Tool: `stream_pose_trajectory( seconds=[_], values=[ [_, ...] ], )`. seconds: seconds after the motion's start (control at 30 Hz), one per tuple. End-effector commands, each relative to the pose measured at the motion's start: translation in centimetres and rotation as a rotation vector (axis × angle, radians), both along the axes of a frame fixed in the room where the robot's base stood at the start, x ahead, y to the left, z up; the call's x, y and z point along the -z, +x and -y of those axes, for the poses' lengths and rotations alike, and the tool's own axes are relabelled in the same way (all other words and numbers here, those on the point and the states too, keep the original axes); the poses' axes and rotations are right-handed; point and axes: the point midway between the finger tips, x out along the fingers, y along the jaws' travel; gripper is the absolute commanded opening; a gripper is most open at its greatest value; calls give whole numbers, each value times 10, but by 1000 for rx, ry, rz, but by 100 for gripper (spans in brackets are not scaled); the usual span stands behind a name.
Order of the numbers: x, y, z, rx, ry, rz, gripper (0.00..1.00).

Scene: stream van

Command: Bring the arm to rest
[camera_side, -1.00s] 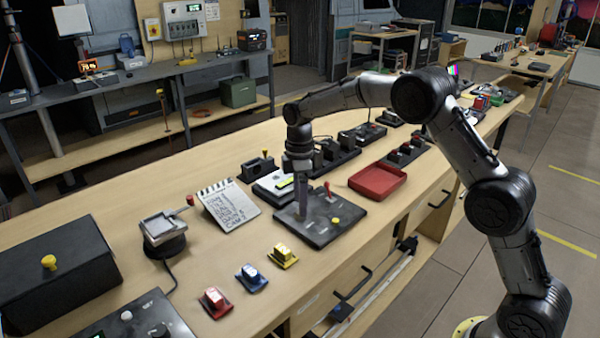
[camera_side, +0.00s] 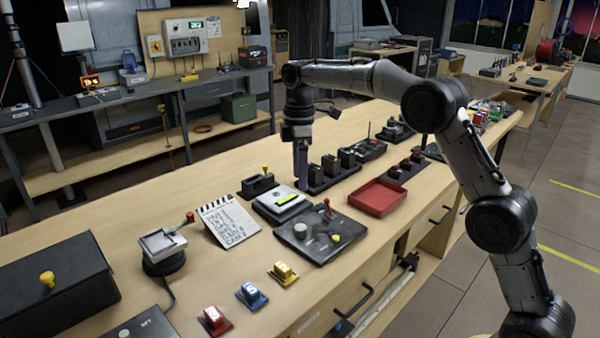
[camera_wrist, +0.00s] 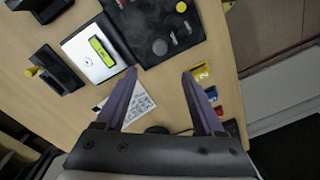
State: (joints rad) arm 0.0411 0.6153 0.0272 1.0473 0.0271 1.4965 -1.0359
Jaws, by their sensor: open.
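My gripper (camera_side: 300,170) points down above the bench, behind the white device (camera_side: 282,202) with a yellow-green display. In the wrist view my two fingers stand apart, with nothing held between their tips (camera_wrist: 158,73). The dark control panel (camera_side: 335,222), with a grey knob, a red lever and a yellow knob, lies nearer the camera than my gripper. It also shows at the top of the wrist view (camera_wrist: 165,30), beside the white device (camera_wrist: 92,62). My gripper appears clear of both.
A row of black holders (camera_side: 335,168) stands just right of my gripper. A red tray (camera_side: 377,196), a spiral notepad (camera_side: 228,220), a black box (camera_side: 55,285) and red, blue (camera_side: 251,294) and yellow blocks are on the wooden bench. Bare wood lies along the bench's back edge.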

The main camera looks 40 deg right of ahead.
Motion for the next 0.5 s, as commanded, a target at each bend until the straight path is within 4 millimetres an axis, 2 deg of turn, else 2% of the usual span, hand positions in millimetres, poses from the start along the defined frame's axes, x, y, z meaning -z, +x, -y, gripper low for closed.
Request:
stream_pose_trajectory(
  seconds=[0.07,0.13,0.27,0.4,0.5],
  values=[
    [-2,0,0,-1,0,4,70],
    [-12,-1,-1,-2,-1,23,70],
    [-56,-15,-4,-6,-4,99,70],
    [-105,-59,-8,-7,-8,168,70],
    [-128,-95,-10,20,-8,216,70]
  ],
)
